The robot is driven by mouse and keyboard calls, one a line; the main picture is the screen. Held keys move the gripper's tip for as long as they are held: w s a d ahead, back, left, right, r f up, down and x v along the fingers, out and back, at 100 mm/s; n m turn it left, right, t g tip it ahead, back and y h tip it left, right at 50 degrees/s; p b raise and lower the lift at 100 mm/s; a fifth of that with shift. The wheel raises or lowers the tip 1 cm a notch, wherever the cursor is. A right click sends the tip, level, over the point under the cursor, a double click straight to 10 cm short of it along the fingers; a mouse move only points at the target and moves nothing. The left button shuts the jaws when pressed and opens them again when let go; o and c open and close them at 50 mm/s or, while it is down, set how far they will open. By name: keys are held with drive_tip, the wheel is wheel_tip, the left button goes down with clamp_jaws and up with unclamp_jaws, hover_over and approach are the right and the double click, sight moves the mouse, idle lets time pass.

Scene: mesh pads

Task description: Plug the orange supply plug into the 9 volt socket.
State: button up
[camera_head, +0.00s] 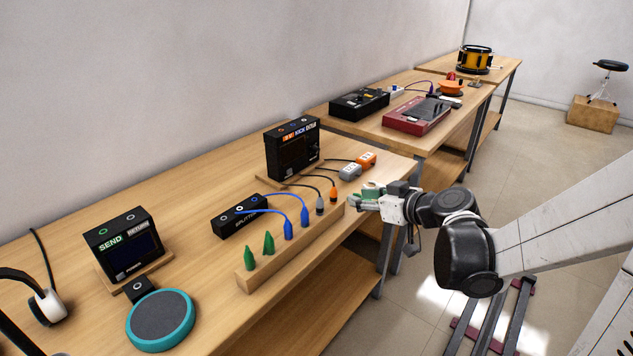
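The orange plug (334,194) stands upright in the long wooden rack (300,243) at the bench's front edge, with a black cable running back from its top. A grey plug (320,205) stands just left of it. My gripper (358,197) points left at the rack's right end, a little to the right of the orange plug and apart from it. Its two greenish fingers look spread, with nothing seen between them. The black box marked KICK (293,147) stands behind the rack. No 9 volt label is readable, so I cannot tell which socket it is.
Blue plugs (289,230) and green cones (268,243) stand farther left in the rack. Behind are a black splitter (240,216) and the SEND/RETURN box (124,243). A teal round pad (160,319) lies front left.

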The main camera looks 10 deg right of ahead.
sight(336, 195)
drive_tip(key=b+x, duration=0.1)
drive_tip(key=x, duration=0.6)
drive_tip(key=shift+d, duration=0.1)
drive_tip(key=shift+d+f+b+x, duration=0.15)
drive_tip(key=shift+b+x, duration=0.3)
drive_tip(key=shift+x, duration=0.85)
drive_tip(key=shift+d+f+b+x, duration=0.1)
drive_tip(key=shift+f+b+x, duration=0.25)
drive_tip(key=shift+x, duration=0.95)
drive_tip(key=shift+s+r, duration=0.1)
drive_tip(key=shift+r, duration=0.05)
drive_tip(key=shift+c, duration=0.3)
clamp_jaws()
